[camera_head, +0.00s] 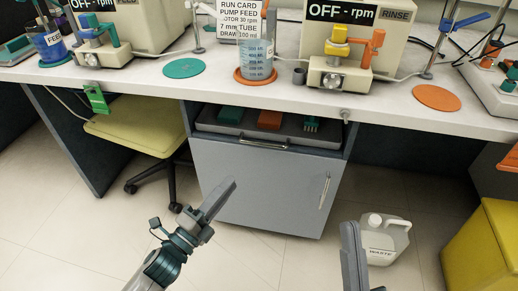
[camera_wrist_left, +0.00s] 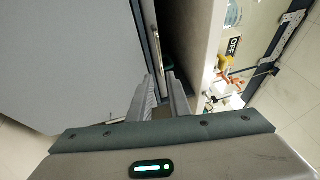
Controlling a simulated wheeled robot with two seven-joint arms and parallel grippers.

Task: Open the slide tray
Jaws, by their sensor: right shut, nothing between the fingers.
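The slide tray (camera_head: 228,129) is a dark grey drawer in the slot under the bench, above a grey cabinet door. It holds green and red items and has a metal bar handle (camera_head: 262,145) on its front. My left gripper (camera_head: 230,184) is in front of the cabinet door, lower than the tray and apart from the handle. In the left wrist view my left gripper (camera_wrist_left: 161,78) has its two fingers apart, with nothing held between them. My right gripper (camera_head: 349,226) is shut and empty, low in front of the cabinet's right side.
The cabinet door (camera_head: 260,195) has an upright handle (camera_head: 324,192). A white waste jug (camera_head: 383,240) stands on the floor at right, near a yellow bin (camera_head: 480,250). A yellow chair (camera_head: 135,130) is at left. Pumps and beakers stand on the bench (camera_head: 290,88).

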